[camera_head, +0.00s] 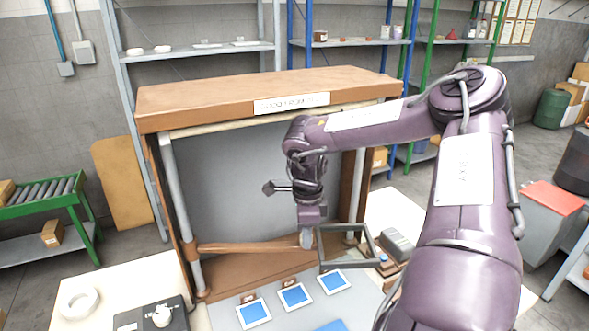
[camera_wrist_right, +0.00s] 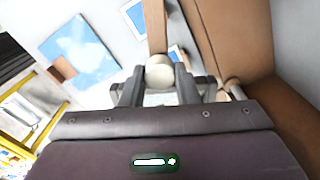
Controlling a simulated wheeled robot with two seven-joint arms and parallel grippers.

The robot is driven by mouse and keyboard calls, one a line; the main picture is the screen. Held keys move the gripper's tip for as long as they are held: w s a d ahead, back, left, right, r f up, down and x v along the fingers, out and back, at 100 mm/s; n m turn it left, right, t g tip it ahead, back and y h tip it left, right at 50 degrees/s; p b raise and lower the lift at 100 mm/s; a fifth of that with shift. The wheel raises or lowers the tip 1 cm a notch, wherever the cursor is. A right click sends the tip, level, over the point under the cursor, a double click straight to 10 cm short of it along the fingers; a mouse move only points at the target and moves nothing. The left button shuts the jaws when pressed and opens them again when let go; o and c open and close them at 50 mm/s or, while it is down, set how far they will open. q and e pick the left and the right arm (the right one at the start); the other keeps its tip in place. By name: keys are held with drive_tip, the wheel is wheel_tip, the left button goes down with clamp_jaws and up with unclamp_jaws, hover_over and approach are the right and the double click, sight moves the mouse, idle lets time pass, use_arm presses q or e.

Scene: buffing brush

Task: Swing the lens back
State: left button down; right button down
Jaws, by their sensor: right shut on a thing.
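A brown swing arm (camera_head: 245,247) runs level from the grey left post (camera_head: 172,200) of a wooden booth. My right gripper (camera_head: 307,238) points down at the joint between the arm and the frame. In the right wrist view, my right gripper (camera_wrist_right: 158,88) is shut on a pale round knob (camera_wrist_right: 160,70), with the brown bar (camera_wrist_right: 156,28) reaching away behind it. The fingers hide part of the knob. My left gripper is not in view.
Several blue-faced cards (camera_head: 295,296) lie on the grey mat in front. A dark device (camera_head: 397,243) stands to the right. A white ring (camera_head: 78,302) lies at lower left.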

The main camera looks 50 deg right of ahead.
idle(0.4)
drive_tip(key=c, duration=1.1)
unclamp_jaws()
